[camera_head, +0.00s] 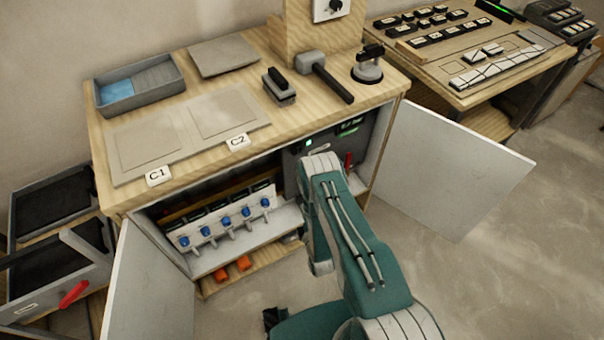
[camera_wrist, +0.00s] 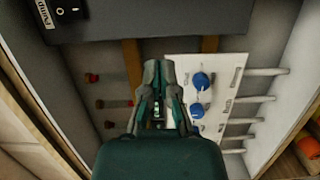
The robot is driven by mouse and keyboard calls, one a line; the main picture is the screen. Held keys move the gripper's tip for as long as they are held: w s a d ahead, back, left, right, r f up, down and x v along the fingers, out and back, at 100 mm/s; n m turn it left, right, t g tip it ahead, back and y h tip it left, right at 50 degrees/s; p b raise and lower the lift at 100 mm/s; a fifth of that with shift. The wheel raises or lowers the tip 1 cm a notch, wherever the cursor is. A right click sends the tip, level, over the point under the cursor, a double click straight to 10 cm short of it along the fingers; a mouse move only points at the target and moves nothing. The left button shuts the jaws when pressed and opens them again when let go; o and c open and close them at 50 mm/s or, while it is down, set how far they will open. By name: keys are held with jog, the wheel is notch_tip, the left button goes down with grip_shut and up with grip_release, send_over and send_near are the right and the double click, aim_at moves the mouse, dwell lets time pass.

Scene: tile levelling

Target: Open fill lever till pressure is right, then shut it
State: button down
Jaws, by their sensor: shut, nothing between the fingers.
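In the wrist view my gripper (camera_wrist: 158,70) is shut and empty, in front of the cabinet interior. A white panel (camera_wrist: 222,75) with blue knobs (camera_wrist: 200,81) is just right of its fingers. I cannot tell if they touch it. In the head view this panel (camera_head: 187,228) carries a row of blue knobs (camera_head: 225,222) inside the open cabinet. A red lever-like handle (camera_head: 349,160) is at the cabinet's right, beside my arm. I cannot tell which part is the fill lever. No pressure reading is legible. My arm hides the gripper in the head view.
A dark box with a pump switch (camera_wrist: 65,10) is at the wrist view's top left. Small red knobs (camera_wrist: 92,78) are left of the fingers. The open left door (camera_head: 150,290) and right door (camera_head: 450,170) flank the cabinet. Orange items (camera_head: 243,263) lie on its lower shelf.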

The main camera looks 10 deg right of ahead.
dwell(0.3)
jog(key=w, duration=0.9)
jog(key=shift+w+a, duration=0.1)
jog(key=shift+a, duration=0.2)
jog(key=d, duration=0.1)
jog(key=w+d, duration=0.2)
jog(key=shift+d, duration=0.4)
